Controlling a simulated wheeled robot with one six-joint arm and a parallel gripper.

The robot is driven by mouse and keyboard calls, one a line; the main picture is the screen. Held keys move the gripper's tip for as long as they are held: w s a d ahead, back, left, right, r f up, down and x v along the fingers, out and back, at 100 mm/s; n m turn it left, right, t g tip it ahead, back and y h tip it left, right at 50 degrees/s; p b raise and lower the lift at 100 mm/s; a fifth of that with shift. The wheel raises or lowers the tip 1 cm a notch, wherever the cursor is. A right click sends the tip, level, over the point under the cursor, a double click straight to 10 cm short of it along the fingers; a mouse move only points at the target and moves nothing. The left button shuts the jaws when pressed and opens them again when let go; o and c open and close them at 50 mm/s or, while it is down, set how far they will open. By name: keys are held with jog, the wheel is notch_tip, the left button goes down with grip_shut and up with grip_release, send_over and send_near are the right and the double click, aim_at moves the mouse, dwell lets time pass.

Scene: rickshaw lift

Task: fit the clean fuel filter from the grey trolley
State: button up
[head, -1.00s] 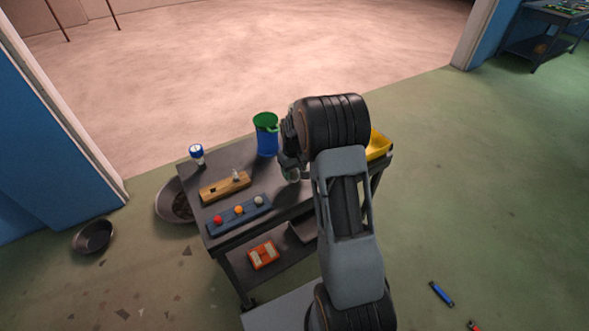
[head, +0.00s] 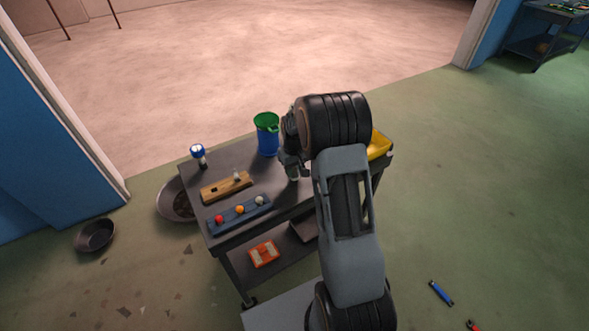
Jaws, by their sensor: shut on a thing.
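The grey trolley (head: 230,161) stands in front of me. My gripper (head: 293,168) is over its top, right of the middle, partly hidden by my own arm. It is shut on a small pale thing (head: 294,179), of which only a bit shows below the fingers. I cannot tell whether this is the clean fuel filter, or whether it touches the trolley top. A wooden block (head: 222,191) lies left of my gripper, with a small pale metallic piece (head: 237,176) standing in it and a dark hole at its left end.
On the trolley are a blue jug with a green top (head: 267,137), a blue-and-white gauge-like thing (head: 198,153), a blue rack (head: 233,216) with coloured balls and a yellow tray (head: 379,144). An orange box (head: 263,253) lies on the lower shelf. Pans stand on the floor at left.

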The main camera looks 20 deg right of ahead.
jog(key=shift+r+p, duration=1.85)
jog(key=shift+r, duration=1.2)
